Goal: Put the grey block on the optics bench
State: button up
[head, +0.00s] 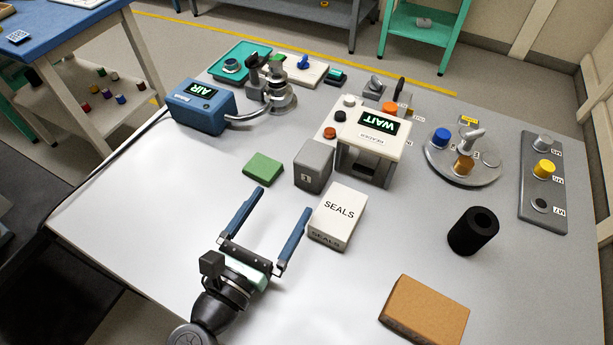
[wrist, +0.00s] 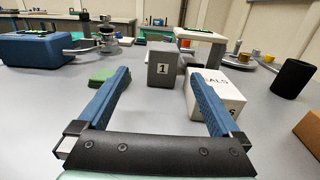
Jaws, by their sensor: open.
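The grey block (head: 313,166), marked "1", stands on the light grey table in the head view, just beyond my gripper and in front of the white "WAIT" device. In the wrist view the grey block (wrist: 163,64) is ahead, beyond and between the fingertips. My gripper (head: 275,215) is open and empty, low over the table and short of the block. It also shows in the wrist view (wrist: 160,78) with both blue fingers spread wide. I cannot tell which surface is the optics bench.
A white SEALS box (head: 338,216) is close beside my right finger, and a green block (head: 263,167) lies beyond the left one. The WAIT device (head: 377,135) is behind the grey block. A black cylinder (head: 473,231) and brown block (head: 424,308) are at right. The table's left part is clear.

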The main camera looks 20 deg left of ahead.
send_near(321, 144)
jog(key=shift+w+a+f+p, duration=0.15)
jog(key=shift+w+f, duration=0.2)
jog(key=shift+w, duration=0.2)
jog(key=shift+w+a+f+p, duration=0.2)
jog(key=shift+w+f, duration=0.2)
jog(key=shift+w, duration=0.2)
jog(key=w, duration=0.5)
jog(key=shift+w+d+r, duration=0.1)
jog(key=shift+d+r, duration=0.2)
jog(key=shift+d, duration=0.1)
grip_shut()
